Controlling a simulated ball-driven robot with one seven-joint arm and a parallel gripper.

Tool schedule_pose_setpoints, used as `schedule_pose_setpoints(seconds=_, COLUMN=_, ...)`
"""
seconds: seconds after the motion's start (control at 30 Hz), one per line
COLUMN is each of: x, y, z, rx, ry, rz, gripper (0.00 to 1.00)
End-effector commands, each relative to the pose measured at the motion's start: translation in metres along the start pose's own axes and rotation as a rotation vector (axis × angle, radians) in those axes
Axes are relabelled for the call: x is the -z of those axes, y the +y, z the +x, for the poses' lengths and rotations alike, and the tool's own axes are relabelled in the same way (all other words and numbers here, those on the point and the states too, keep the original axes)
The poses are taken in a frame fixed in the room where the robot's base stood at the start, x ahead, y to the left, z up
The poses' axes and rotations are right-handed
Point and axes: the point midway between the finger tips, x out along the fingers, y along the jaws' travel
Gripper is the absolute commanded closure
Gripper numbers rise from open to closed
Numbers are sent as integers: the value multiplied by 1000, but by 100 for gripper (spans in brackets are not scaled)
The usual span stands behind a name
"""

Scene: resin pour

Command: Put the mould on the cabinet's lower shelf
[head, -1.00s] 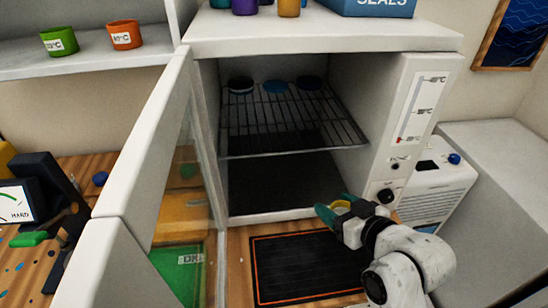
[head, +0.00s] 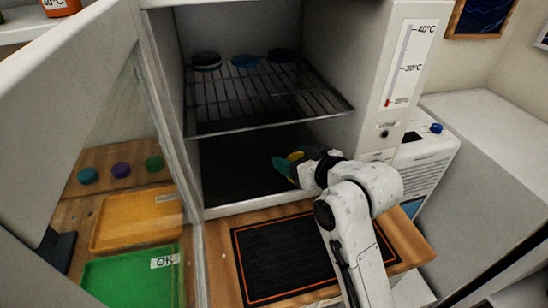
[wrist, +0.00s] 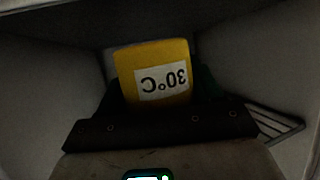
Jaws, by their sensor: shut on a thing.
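The mould is a yellow cup-like piece with a white "30°C" label, which reads upside down in the wrist view (wrist: 152,62). A small yellow part of the mould (head: 295,156) shows in the head view. My gripper (head: 286,166), with green fingertips, is shut on the mould. It is inside the open cabinet (head: 375,90), under the wire shelf (head: 265,128) and above the dark lower shelf (head: 232,170), towards its right side. I cannot tell whether the mould touches the lower shelf. My gripper hides most of it in the head view.
Several dark and blue round pieces (head: 245,61) sit on the wire shelf. The cabinet's glass door (head: 130,120) stands open at the left. A black mat (head: 280,260) lies in front. The lower shelf's left part is clear.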

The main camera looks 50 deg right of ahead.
Motion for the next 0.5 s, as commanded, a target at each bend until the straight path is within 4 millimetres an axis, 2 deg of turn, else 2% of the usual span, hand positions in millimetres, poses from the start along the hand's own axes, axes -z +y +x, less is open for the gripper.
schedule_pose_setpoints(seconds=0.03, x=11, y=0, z=10, rx=-1, ry=3, rz=-1, gripper=68)
schedule_pose_setpoints(seconds=0.3, x=31, y=0, z=62, rx=-2, ry=2, rz=-1, gripper=68)
schedule_pose_setpoints(seconds=0.5, x=31, y=0, z=75, rx=-1, ry=0, rz=0, gripper=68)
